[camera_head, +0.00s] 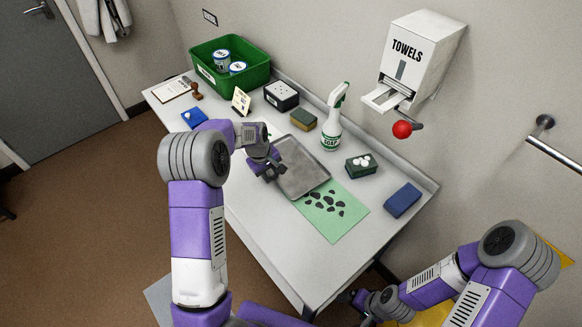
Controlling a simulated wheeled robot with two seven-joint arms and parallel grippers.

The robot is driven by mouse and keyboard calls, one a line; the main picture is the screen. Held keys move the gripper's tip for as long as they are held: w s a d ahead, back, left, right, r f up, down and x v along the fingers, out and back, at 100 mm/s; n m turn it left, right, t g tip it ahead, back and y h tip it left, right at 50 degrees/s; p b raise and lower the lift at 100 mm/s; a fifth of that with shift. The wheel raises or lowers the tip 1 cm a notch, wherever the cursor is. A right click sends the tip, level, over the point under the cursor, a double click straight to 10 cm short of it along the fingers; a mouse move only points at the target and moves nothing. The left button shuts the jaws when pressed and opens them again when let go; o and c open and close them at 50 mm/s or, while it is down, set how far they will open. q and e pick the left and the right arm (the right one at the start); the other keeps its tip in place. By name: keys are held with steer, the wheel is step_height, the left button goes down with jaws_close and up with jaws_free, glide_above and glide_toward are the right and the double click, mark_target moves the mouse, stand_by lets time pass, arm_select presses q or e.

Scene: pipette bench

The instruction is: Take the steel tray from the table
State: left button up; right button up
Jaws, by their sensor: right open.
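The steel tray (303,168) is a grey rectangular tray lying on the white table (300,255), near its middle. Its lower right end overlaps a green mat with dark shapes (333,211). My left gripper (268,174) is at the tray's left edge, with its fingers low beside or over the rim. I cannot tell whether the fingers are closed on the rim, as the hand partly covers that spot. My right gripper (350,297) is open and empty, low by the table's front right corner, partly hidden.
A green bin with cans (232,77), a clipboard (172,88), a small card stand (241,101) and a black box (281,95) stand at the back. Sponges (303,119), a spray bottle (332,120) and a blue block (403,200) line the wall side. The near table end is clear.

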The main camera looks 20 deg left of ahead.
arm_select(q)
jaws_close()
steer(key=shift+r, duration=0.1)
stand_by(1.2)
